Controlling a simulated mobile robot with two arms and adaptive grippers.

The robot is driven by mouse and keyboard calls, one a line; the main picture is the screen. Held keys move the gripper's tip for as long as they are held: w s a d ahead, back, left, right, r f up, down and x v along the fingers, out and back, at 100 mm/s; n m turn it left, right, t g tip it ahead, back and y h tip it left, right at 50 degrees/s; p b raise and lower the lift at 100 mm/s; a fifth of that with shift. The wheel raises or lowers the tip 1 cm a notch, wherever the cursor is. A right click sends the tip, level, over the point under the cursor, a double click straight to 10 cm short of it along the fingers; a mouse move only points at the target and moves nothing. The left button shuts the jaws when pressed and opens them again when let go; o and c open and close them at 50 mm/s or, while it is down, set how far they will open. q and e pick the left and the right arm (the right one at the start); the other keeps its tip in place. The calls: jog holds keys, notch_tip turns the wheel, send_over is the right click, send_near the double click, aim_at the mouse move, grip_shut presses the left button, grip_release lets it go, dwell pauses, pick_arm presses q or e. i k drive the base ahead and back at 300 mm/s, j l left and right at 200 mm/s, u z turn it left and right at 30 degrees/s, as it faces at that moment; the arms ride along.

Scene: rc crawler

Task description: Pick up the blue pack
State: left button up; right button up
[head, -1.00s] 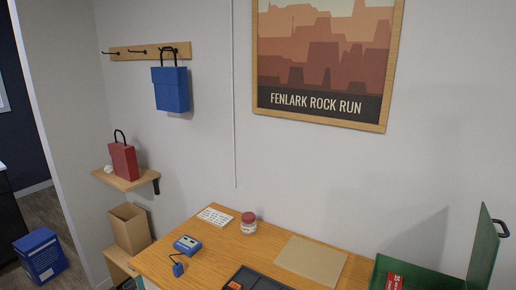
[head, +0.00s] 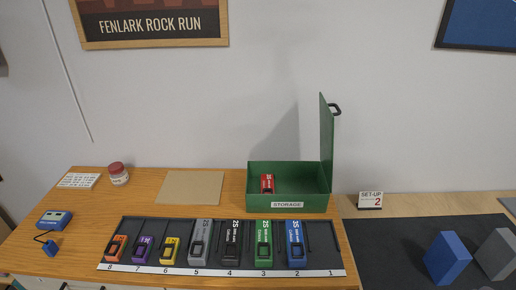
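A blue pack (head: 295,240) with white lettering and a black handle lies in the dark slotted tray (head: 170,229), at the slot numbered 2. The green pack (head: 263,235) is to its left at slot 3. Slot 1 on its right is empty. Neither of my grippers is in view.
Orange, purple, yellow, grey and black packs fill the other slots. Behind stands an open green STORAGE box (head: 258,203) with a red pack (head: 267,184) inside. A blue block (head: 447,258) and a grey block (head: 497,255) stand on the right mat. The brown board (head: 190,187) is bare.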

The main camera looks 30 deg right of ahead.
aim_at(295, 244)
jog(key=z, duration=1.2)
